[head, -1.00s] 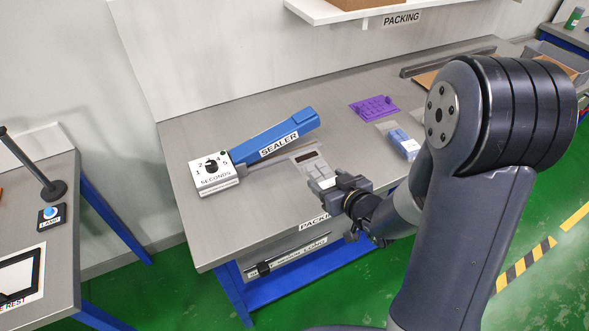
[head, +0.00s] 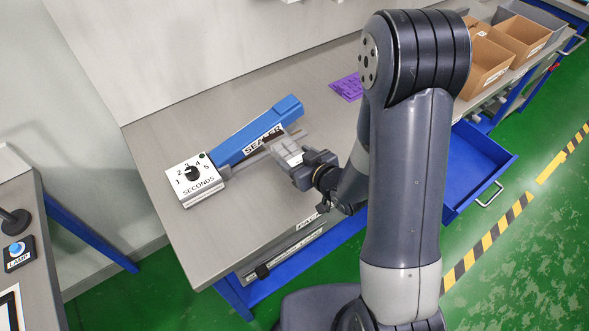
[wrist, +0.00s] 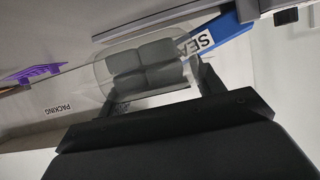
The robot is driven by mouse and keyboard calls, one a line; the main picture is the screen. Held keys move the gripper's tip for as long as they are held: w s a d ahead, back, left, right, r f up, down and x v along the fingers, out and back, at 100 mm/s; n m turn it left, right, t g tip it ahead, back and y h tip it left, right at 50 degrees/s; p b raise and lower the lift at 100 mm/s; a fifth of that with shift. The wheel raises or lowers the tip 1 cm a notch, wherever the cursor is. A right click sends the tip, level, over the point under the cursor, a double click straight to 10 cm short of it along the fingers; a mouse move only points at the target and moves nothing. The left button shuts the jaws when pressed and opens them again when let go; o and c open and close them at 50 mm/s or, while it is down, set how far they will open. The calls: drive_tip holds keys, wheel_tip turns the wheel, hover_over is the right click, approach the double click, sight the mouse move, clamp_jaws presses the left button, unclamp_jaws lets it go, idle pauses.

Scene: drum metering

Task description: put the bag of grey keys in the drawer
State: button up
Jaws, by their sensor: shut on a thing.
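My gripper (head: 300,168) is shut on the clear bag of grey keys (head: 286,150) by its near edge, just in front of the blue sealer (head: 262,133). In the wrist view the bag (wrist: 145,62) shows its block of grey keys between my fingers, with the sealer's blue arm (wrist: 232,32) behind it. I cannot tell whether the bag touches the sealer or the bench. A blue drawer (head: 486,158) stands pulled open under the bench, right of my arm; part of it is hidden behind my arm.
Cardboard bins (head: 490,62) stand at the right. The sealer's dial box (head: 194,180) is at the left. The green floor is clear right of my arm.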

drive_tip(key=shift+f, duration=2.9)
drive_tip(key=shift+f, duration=0.15)
drive_tip(key=o, duration=1.1)
